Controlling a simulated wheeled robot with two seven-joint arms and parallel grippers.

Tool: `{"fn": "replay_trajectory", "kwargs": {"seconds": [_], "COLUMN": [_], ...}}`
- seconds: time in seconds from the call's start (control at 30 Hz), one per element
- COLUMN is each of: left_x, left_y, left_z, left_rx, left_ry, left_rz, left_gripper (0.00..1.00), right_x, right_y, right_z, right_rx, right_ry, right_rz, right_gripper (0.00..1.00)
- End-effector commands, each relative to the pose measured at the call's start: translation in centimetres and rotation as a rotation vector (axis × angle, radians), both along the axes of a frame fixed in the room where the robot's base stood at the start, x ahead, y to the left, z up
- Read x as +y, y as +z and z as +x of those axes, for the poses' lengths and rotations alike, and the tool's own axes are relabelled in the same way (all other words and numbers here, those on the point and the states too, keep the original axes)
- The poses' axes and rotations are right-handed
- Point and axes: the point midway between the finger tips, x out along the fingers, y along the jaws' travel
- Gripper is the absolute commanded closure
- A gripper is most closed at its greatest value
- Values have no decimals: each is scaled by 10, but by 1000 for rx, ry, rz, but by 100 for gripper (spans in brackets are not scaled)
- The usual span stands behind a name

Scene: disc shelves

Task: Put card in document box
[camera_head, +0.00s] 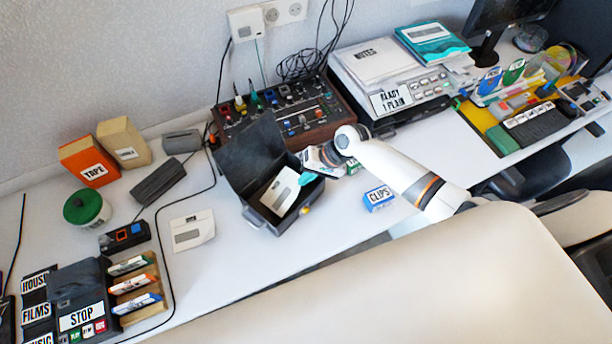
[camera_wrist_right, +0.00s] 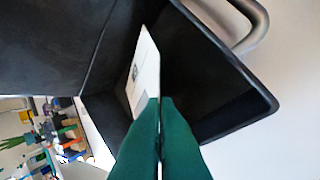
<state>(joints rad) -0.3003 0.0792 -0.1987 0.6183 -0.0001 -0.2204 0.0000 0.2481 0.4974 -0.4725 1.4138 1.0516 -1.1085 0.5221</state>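The document box (camera_head: 272,220) is dark grey and stands on the white desk with its lid (camera_head: 247,150) raised open. My right gripper (camera_head: 306,178) has teal-green fingers and is at the box's right side, over the opening. It is shut on a white card (camera_head: 280,190) with a grey panel. In the right wrist view the fingers (camera_wrist_right: 160,102) pinch the card (camera_wrist_right: 143,68) edge-on, within the dark walls of the box (camera_wrist_right: 222,95). Whether the card touches the box floor is unclear. My left gripper is out of view.
Another white card-like item (camera_head: 192,230) lies on the desk left of the box. A blue CLIPS box (camera_head: 379,198) sits to the right. A mixer panel (camera_head: 285,118) stands behind. A black cable (camera_head: 216,178) runs at left.

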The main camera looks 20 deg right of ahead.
Motion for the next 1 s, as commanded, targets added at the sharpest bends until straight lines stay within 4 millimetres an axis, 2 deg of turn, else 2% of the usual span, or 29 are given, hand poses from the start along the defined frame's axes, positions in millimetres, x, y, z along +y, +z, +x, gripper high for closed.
{"fn": "replay_trajectory", "kwargs": {"seconds": [0.17, 0.33, 0.7, 0.83, 1.0], "left_x": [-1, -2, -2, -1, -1], "left_y": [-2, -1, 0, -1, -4], "left_z": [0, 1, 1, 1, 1], "left_rx": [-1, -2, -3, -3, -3], "left_ry": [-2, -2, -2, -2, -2], "left_rz": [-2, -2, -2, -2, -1], "left_gripper": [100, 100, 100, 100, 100], "right_x": [0, 0, -2, -13, -32], "right_y": [-2, -2, 3, 19, 50], "right_z": [0, 0, 0, -4, -11], "right_rx": [1, 0, -1, -2, -3], "right_ry": [-1, 0, -1, -1, 1], "right_rz": [0, 0, -1, -3, -3], "right_gripper": [100, 77, 77, 77, 77]}}
